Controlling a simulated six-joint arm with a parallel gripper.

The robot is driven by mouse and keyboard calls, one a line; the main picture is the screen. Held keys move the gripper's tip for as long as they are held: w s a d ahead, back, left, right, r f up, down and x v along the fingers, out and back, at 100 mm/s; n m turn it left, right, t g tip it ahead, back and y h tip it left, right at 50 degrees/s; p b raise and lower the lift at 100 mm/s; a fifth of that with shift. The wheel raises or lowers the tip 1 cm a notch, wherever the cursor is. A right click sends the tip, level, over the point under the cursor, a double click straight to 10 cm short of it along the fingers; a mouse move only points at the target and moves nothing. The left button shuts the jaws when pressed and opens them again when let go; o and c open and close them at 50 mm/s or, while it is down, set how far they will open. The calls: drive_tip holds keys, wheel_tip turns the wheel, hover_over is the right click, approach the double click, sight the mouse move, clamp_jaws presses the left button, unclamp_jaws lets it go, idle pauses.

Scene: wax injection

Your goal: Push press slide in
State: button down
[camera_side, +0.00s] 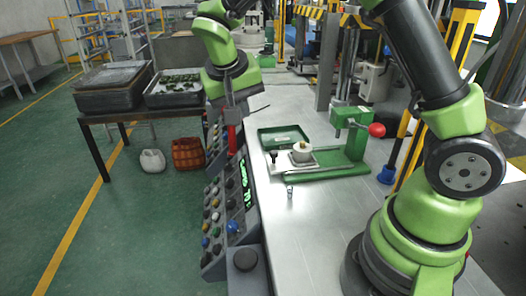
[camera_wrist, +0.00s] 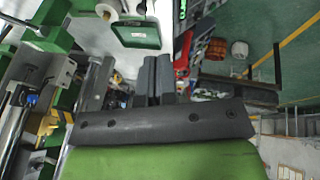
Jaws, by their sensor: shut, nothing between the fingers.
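The green press (camera_side: 350,135) with a red ball knob stands on the metal table. Its slide (camera_side: 301,162) is a light plate bearing a round cream part (camera_side: 302,151), with a small black knob at its left end. The slide sits on the green base, left of the press column and apart from it. My gripper (camera_side: 231,125) is left of the press, over the control console. In the wrist view its two dark fingers (camera_wrist: 158,72) are together with nothing between them. The fingertips are apart from the slide.
A green tray (camera_side: 268,147) lies on the table behind the slide. The button console (camera_side: 213,215) runs along the table's left edge, and a red part (camera_wrist: 183,52) shows beside my fingers. A small metal piece (camera_side: 290,190) lies in front. The near tabletop is mostly clear.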

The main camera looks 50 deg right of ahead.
sight(303, 149)
drive_tip(key=w+d+f+h, duration=0.1)
drive_tip(key=w+f+h, duration=0.25)
drive_tip(key=f, duration=0.45)
drive_tip(key=shift+m+g+y, duration=0.3)
drive_tip(key=shift+y, duration=0.15)
drive_tip(key=x, duration=0.3)
drive_tip(key=d+x, duration=0.1)
drive_tip(key=x, duration=0.3)
drive_tip(key=s+r+x, duration=0.1)
drive_tip(key=x, duration=0.3)
drive_tip(key=shift+d+f, duration=0.25)
drive_tip(key=shift+d, duration=0.05)
drive_tip(key=shift+s+d, duration=0.35)
drive_tip(key=shift+d, duration=0.1)
drive_tip(key=s+d, duration=0.7)
drive_tip(key=shift+s+d, duration=0.2)
drive_tip(key=shift+d, duration=0.05)
